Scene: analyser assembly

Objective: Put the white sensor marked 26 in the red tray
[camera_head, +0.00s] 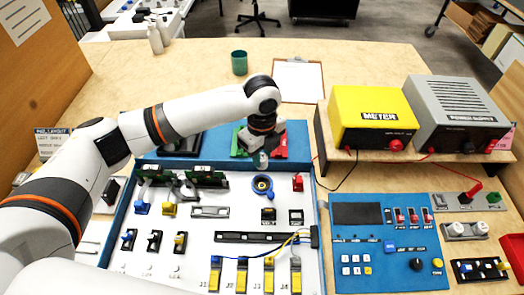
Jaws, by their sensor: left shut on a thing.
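My left gripper (263,149) points down near the middle of the view, at the back edge of the blue-framed white panel. It is shut on a small whitish piece, which looks like the white sensor (263,159); its marking is too small to read. The red tray (280,151) lies just behind and to the right of the gripper, partly hidden by it. A green tray (238,146) lies to the left of the gripper. The held piece appears in front of the trays. My right gripper is not in view.
The white panel (200,245) carries several connectors, switches and a blue ring (262,186). A yellow meter (372,115) and a grey power supply (458,112) stand on a shelf at the right. A green cup (239,63) and clipboard (298,80) sit behind.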

